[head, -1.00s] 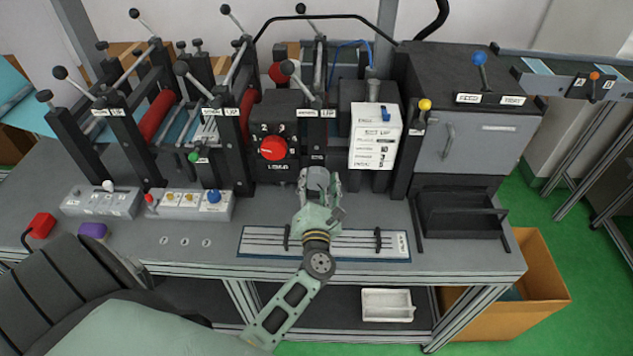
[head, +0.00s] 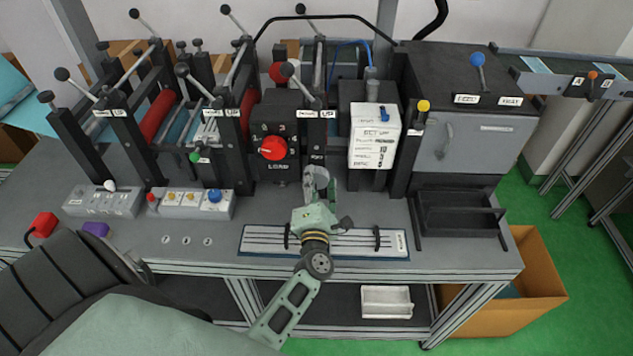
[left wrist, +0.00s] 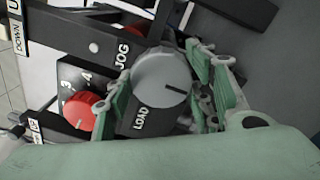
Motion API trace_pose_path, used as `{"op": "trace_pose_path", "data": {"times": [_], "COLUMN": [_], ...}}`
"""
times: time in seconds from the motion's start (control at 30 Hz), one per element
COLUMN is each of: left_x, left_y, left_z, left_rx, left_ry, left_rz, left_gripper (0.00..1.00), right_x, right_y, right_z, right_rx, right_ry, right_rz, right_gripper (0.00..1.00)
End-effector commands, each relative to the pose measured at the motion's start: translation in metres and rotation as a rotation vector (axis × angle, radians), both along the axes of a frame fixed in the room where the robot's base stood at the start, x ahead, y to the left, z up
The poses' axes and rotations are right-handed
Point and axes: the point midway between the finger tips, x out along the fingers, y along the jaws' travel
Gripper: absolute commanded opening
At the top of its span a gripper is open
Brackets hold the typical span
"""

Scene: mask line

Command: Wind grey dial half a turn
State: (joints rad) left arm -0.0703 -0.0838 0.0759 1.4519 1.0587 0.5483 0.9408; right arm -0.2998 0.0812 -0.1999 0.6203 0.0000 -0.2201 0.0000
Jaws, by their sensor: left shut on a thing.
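The grey dial (left wrist: 160,78) is a round knob with a short dark pointer line, large in the left wrist view, beside the words JOG and LOAD. My left gripper (left wrist: 168,92) has its green fingers on either side of the dial and is shut on it. In the head view my left gripper (head: 319,184) is at the front of the machine, below and right of the red dial, and mostly hides the grey dial. My right gripper is not in view.
A red dial (head: 273,148) with numbers around it sits close by on a black block; it also shows in the left wrist view (left wrist: 86,111). A white card box (head: 374,150) stands to the right. A ruled plate (head: 345,242) lies below the gripper.

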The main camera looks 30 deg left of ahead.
Motion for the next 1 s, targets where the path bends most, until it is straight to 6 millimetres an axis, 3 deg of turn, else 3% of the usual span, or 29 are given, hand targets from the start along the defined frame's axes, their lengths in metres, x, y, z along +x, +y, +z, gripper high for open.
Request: {"op": "trace_pose_path", "data": {"times": [0.33, 0.37, 0.53, 0.87, 1.0], "left_x": [0.001, 0.001, 0.001, 0.0, -0.011], "left_y": [0.001, 0.001, 0.001, -0.001, -0.007], "left_z": [0.004, 0.004, 0.004, 0.001, 0.0], "left_rx": [0.005, 0.005, 0.004, 0.001, 0.001], "left_ry": [-0.006, -0.006, -0.006, -0.002, 0.0], "left_rz": [0.002, 0.002, 0.001, 0.0, -0.001], "left_gripper": [0.23, 0.51, 0.66, 0.66, 0.66], "right_x": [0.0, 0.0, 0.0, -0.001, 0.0], "right_y": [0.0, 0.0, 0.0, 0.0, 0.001], "right_z": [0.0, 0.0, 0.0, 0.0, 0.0], "right_rx": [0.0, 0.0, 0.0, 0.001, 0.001], "right_ry": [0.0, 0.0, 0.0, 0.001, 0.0], "right_rz": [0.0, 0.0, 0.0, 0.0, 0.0], "right_gripper": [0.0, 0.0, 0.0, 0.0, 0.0]}}
